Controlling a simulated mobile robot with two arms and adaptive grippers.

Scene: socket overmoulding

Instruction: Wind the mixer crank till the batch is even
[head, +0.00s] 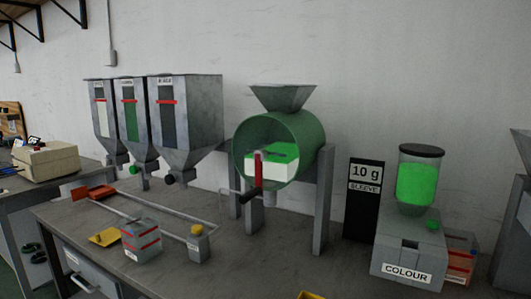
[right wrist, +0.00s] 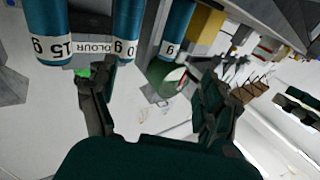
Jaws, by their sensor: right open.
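The mixer is a green drum (head: 318,137) lying on its side between grey posts, with its open end facing me in the head view. Inside, the batch (head: 270,170) shows a white lower part and a bright green upper part, in separate areas. The crank (head: 258,172) is a red arm at the drum's front with a dark handle (head: 246,197) at its lower end. No gripper touches the crank. My right gripper (right wrist: 158,85) shows only in the right wrist view, with its dark fingers spread and nothing between them. My left gripper is out of view.
Three grey hoppers (head: 196,120) hang left of the mixer. A colour doser (head: 408,240) with green fill and a black "10 g" sign (head: 365,190) stand right. Teal labelled cylinders (right wrist: 42,25) are near my right gripper.

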